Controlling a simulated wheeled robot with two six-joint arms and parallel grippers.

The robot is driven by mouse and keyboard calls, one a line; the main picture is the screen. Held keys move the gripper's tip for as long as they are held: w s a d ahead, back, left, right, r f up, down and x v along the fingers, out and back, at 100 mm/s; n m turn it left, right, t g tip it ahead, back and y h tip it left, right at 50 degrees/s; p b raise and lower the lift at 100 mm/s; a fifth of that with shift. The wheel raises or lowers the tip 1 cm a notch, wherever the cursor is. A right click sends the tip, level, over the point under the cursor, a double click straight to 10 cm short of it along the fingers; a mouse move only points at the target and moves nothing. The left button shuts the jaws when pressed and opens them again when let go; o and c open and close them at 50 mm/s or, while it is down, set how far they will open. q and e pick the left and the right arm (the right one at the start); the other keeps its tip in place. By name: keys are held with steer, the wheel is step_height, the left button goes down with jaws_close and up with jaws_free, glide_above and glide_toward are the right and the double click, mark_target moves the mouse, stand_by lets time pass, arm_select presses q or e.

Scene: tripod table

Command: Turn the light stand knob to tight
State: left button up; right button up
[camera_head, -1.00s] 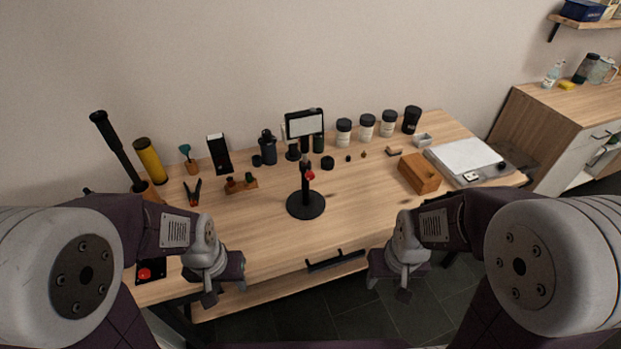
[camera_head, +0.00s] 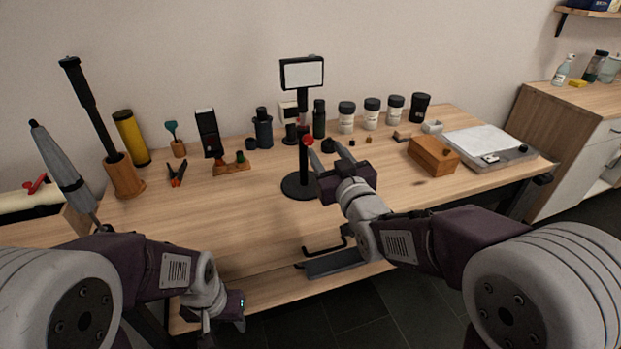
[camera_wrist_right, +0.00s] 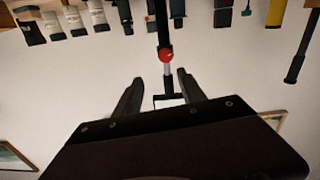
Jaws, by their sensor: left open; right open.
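The light stand (camera_head: 303,120) stands upright on the table, with a round black base (camera_head: 300,187), a thin pole and a white light panel (camera_head: 302,74) on top. Its red knob (camera_head: 307,140) is on the pole; in the right wrist view the knob (camera_wrist_right: 166,56) shows just beyond the fingertips, near the middle. My right gripper (camera_head: 329,149) is open and empty, just right of the pole, its fingers pointing at it. In the right wrist view the open fingers (camera_wrist_right: 160,82) straddle the pole's line in the picture.
A wooden box (camera_head: 433,156) and a scale (camera_head: 488,148) are at the right of the table. Several jars stand behind the stand. Pliers (camera_head: 176,173) and a wooden holder (camera_head: 231,165) lie left.

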mark_target(310, 142)
steer(key=x, duration=0.3)
steer(key=f+x, duration=0.1)
steer(key=x, duration=0.2)
steer(key=a+f+x, duration=0.1)
steer(key=x, duration=0.2)
steer(key=shift+s+a, duration=0.1)
steer(key=shift+a, duration=0.05)
jaws_close()
